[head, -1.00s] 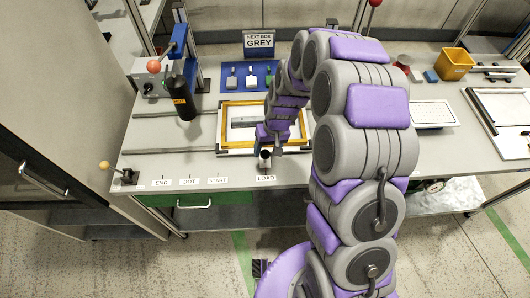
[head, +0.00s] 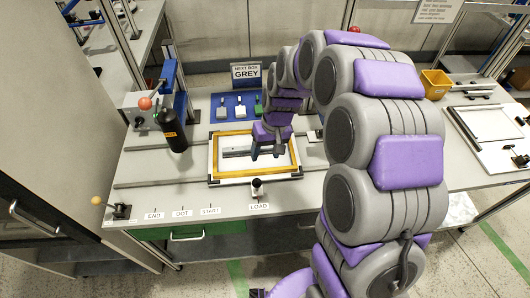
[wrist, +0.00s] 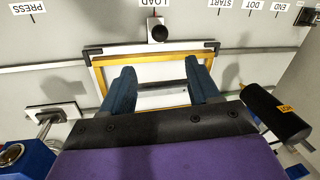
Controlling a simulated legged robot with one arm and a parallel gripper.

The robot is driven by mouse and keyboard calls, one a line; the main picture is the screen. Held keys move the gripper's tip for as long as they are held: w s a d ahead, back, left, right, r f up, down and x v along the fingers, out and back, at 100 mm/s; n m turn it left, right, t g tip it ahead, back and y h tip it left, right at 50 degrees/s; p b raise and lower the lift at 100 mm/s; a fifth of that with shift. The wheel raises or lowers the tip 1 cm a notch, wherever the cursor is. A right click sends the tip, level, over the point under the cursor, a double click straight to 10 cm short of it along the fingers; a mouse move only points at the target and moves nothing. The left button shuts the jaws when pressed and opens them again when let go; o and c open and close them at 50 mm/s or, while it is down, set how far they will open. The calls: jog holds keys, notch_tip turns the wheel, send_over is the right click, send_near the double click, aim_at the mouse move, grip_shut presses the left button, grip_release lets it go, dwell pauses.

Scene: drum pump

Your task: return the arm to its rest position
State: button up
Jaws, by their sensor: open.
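My gripper (head: 265,152) is open and empty, hanging over the right part of a yellow-edged frame (head: 228,140) with white outer rails. In the wrist view both blue fingers of my gripper (wrist: 162,72) are spread apart, with the frame (wrist: 165,65) and a grey bar behind them. I cannot tell the exact height of the fingertips above the frame. My arm of grey joints and purple covers arches from the lower right of the head view across to the frame.
A black cylinder (head: 172,132) with an orange HOT label stands left of the frame. A small dark-topped post (head: 257,188) stands by the LOAD label at the front. A lever with a yellow knob (head: 97,201) is at the front left corner. A yellow bin (head: 435,84) is at right.

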jog(key=s+d+r+m, duration=0.1)
jog(key=s+d+r, duration=0.2)
jog(key=s, duration=0.7)
jog(key=s+d+r+h+b, duration=0.1)
jog(key=s+d+r, duration=0.2)
jog(key=s, duration=0.8)
jog(key=s+d+r+m+g+h, duration=0.1)
jog(key=s+d+r, duration=0.2)
jog(key=s, duration=0.7)
jog(key=shift+s+d+r+m+b, duration=0.3)
jog(key=shift+d+b, duration=0.05)
